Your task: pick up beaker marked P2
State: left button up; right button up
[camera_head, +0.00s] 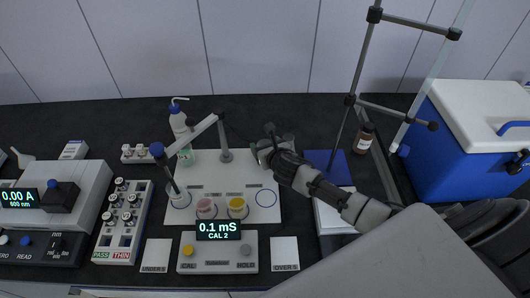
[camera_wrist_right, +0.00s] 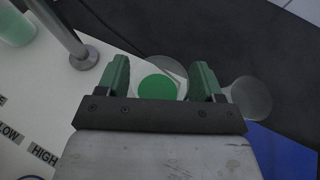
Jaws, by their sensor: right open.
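My right gripper (camera_head: 268,146) reaches in from the right, over the back right corner of the white board. In the right wrist view its green fingers (camera_wrist_right: 161,82) are open, one on each side of a clear round vessel with a green disc (camera_wrist_right: 157,87). I cannot tell whether they touch it. No P2 mark is readable on any vessel. On the board stand a beaker with pink contents (camera_head: 206,208), one with yellow contents (camera_head: 237,207) and a pale green one (camera_head: 186,157), also in the wrist view (camera_wrist_right: 15,27). My left gripper is not in view.
A clear round thing (camera_wrist_right: 251,97) lies just right of the fingers. A stand post (camera_wrist_right: 62,30) rises to their left. A blue mat (camera_head: 324,164), a brown bottle (camera_head: 364,138) and a blue cooler (camera_head: 466,145) are to the right. The back of the bench is mostly clear.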

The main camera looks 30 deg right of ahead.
jog(key=c, duration=0.7)
jog(key=shift+c, duration=0.2)
